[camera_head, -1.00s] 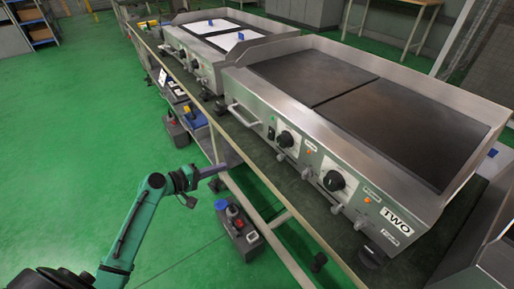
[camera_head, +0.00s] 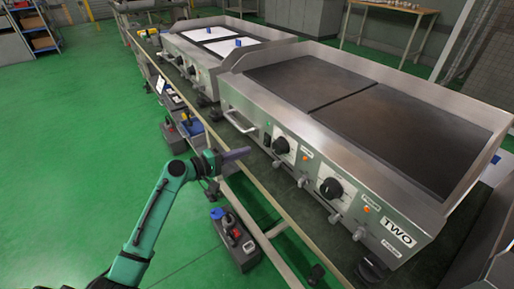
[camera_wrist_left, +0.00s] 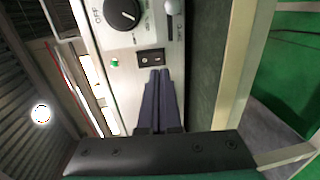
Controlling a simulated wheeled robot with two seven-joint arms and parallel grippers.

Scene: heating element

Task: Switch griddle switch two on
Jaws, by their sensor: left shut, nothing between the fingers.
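The near griddle (camera_head: 408,222), labelled TWO, has a steel front panel with two black knobs. Its small black switch (camera_head: 267,140) sits at the left end of that panel. The switch also shows in the left wrist view (camera_wrist_left: 150,58), below a black knob (camera_wrist_left: 122,12) marked OFF and next to a green light (camera_wrist_left: 115,62). Which way the switch is pressed I cannot tell. My left gripper (camera_head: 246,152) is shut and empty, its fingers pointing at the panel. In the left wrist view its fingertips (camera_wrist_left: 159,72) appear just short of the switch; contact is unclear. My right gripper is out of view.
A steel handle (camera_head: 240,122) sticks out left of the switch. A second griddle (camera_head: 190,62) stands farther back on the same table. The table's front rail (camera_head: 235,152) runs near my left gripper. Boxes with coloured tops (camera_head: 236,240) stand below. The green floor at left is clear.

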